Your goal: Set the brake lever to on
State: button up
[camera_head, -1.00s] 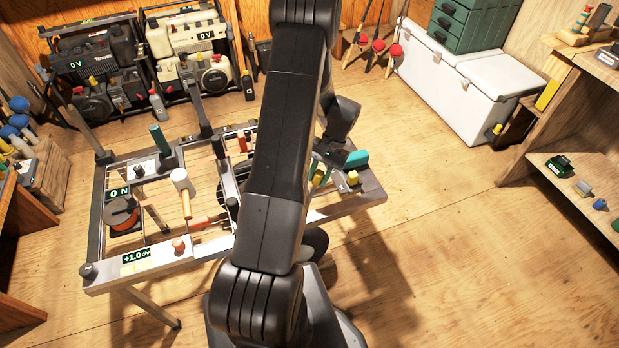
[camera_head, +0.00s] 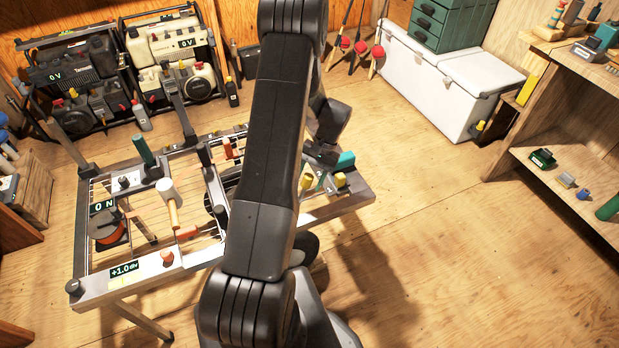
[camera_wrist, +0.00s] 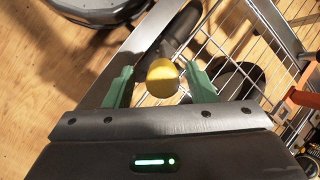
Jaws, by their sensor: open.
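In the wrist view a dark lever (camera_wrist: 182,32) ends in a round yellow knob (camera_wrist: 162,78). The knob shows between the two pale green fingers of my gripper (camera_wrist: 159,70), with a gap on each side. My gripper is open and holds nothing. How far the knob lies below the fingers I cannot tell. No on or off mark is readable beside the lever, so its setting is unclear.
In the wrist view an orange part (camera_wrist: 303,98) lies right of my gripper, beside wire mesh. Floor right of the bench is clear up to a white cooler (camera_head: 425,90).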

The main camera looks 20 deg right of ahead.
jog(key=shift+r, duration=0.1)
jog(key=v, duration=1.3)
jog(key=shift+d+r, duration=0.25)
jog(key=shift+f, duration=0.1)
jog(key=x, duration=1.4)
jog(key=shift+a, duration=0.15)
